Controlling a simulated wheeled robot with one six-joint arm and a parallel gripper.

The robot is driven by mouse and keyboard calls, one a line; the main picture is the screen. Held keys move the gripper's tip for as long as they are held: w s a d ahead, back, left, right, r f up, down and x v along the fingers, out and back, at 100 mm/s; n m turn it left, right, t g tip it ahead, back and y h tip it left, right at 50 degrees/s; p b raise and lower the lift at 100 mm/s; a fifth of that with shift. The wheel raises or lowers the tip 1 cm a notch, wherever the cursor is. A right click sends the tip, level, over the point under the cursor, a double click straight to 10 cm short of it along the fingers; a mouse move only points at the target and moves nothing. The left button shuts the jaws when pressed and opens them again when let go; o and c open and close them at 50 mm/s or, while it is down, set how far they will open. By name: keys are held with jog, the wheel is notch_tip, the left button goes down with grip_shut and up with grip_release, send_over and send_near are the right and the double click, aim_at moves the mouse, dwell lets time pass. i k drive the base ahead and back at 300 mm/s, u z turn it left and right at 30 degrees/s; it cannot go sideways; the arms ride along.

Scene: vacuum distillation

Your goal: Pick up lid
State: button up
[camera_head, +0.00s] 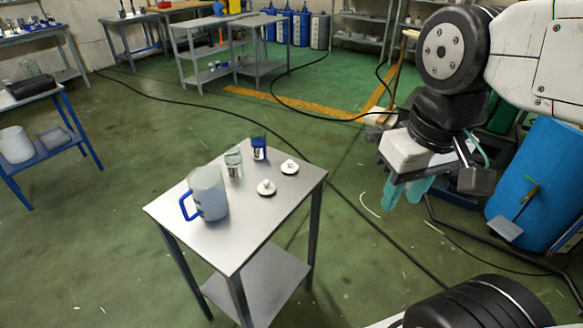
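Two small round whitish lids with raised knobs lie on the small metal table (240,240). One lid (266,188) is near the middle of the tabletop. The other lid (289,167) is farther back, near the right edge. A clear glass jar (233,163) and a small dark blue container (259,149) stand behind and left of the lids. A translucent pitcher with a blue handle (208,192) stands to their left. My gripper (405,190) is off the table's right side, apart from both lids. Its teal fingers point down with a gap between them, and it holds nothing visible.
A large blue barrel (540,185) stands at the right behind my arm. Cables run across the green floor right of the table. A blue-framed cart (45,150) stands at the left, and grey workbenches (225,45) stand at the back. The tabletop's front part is clear.

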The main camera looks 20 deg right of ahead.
aim_at(289, 166)
jog(key=u, duration=0.05)
jog(key=k, duration=0.5)
jog(key=z, duration=1.1)
jog(key=i, duration=1.15)
jog(key=u, duration=0.7)
jog(key=i, duration=0.4)
jog(key=u, duration=0.45)
